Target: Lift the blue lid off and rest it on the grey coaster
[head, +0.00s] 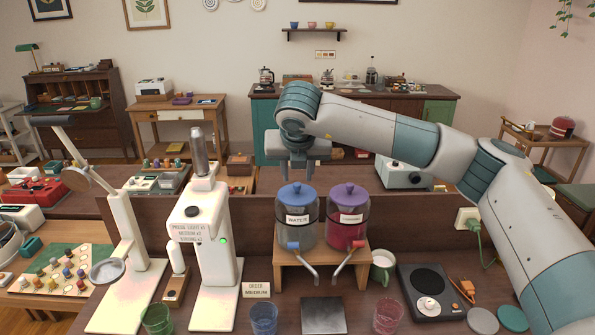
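The blue lid (296,192) sits on the left glass dispenser (297,235), labelled WATER. My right gripper (298,173) points down just above the lid's knob, with its two fingers apart and nothing visible between them. I cannot tell whether the fingertips reach down around the knob. The round grey coaster (483,320) lies bare at the front right of the counter, beside a teal coaster (513,318). My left gripper is not in view.
A dispenser of red drink with a purple lid (349,193) stands close on the right, on the same wooden stand (292,257). A mug (383,266) and black hot plate (430,288) stand between the stand and the coasters. A white press machine (213,240) is on the left.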

